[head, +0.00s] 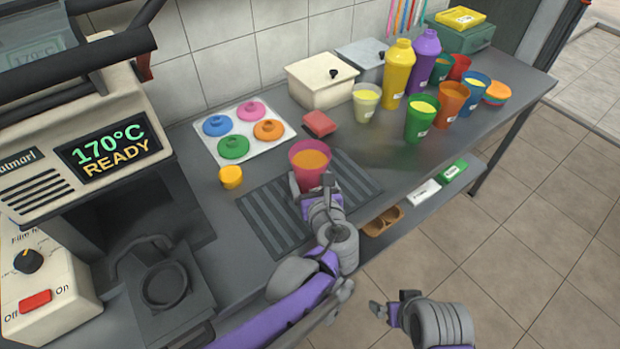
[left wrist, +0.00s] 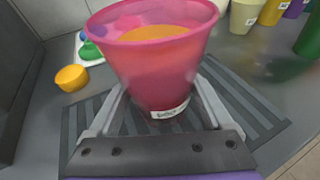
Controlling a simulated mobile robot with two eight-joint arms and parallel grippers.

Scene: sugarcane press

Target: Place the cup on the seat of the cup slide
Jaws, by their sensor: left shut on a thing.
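A pink cup (head: 310,163) with orange contents stands upright over the dark ribbed mat on the counter. My left gripper (head: 314,190) is shut on this cup; in the left wrist view the cup (left wrist: 155,65) sits between the two fingers. I cannot tell whether its base touches the mat. The cup slide, with a ring-shaped seat (head: 164,286), is at the front of the sealing machine (head: 90,150), at the left. The seat is empty. My right gripper (head: 385,311) is over the floor, away from the counter; its fingers are not clear.
A small yellow cup-like piece (head: 231,177) stands between machine and mat (head: 262,222). A white tray (head: 283,138) holds several coloured lids. A red block (head: 319,123), a cream box (head: 320,80) and several filled cups and bottles stand at the back right.

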